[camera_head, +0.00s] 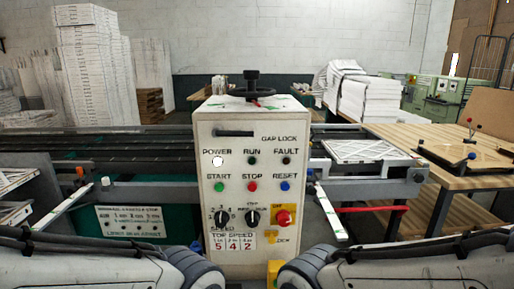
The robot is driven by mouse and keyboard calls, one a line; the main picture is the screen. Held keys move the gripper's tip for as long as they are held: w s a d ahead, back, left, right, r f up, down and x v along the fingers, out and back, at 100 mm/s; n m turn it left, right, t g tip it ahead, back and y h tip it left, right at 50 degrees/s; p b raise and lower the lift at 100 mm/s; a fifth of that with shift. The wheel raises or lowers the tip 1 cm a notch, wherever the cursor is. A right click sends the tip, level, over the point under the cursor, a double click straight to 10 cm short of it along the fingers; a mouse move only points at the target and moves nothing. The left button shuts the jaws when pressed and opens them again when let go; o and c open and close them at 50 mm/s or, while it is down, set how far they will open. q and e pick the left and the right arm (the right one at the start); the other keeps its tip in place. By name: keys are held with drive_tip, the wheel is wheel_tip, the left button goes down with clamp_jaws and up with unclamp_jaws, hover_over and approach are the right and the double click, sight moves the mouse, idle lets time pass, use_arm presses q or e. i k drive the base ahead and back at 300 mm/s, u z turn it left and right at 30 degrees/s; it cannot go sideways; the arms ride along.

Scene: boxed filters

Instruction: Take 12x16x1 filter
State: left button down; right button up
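A flat white filter (366,151) with a criss-cross face lies on the machine's outfeed to the right of the control box. Another pale framed panel (14,179) shows at the left edge, partly cut off. Tall stacks of white filters (88,70) stand at the back left, and a stack of white pieces (372,101) sits at the back right. No size marking can be read on any of them, so I cannot tell which is 12x16x1. My arm links fill the bottom left and bottom right corners; neither gripper's fingers show.
A control box (252,175) with buttons, dials and a red stop knob stands in the centre, close in front. A dark conveyor (140,150) runs behind it to the left. A wooden table (440,138) is at the right, with a board and green machinery (436,98) behind.

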sight(343, 152)
drive_tip(key=z, duration=1.95)
drive_tip(key=i, duration=2.3)
drive_tip(key=u, duration=2.45)
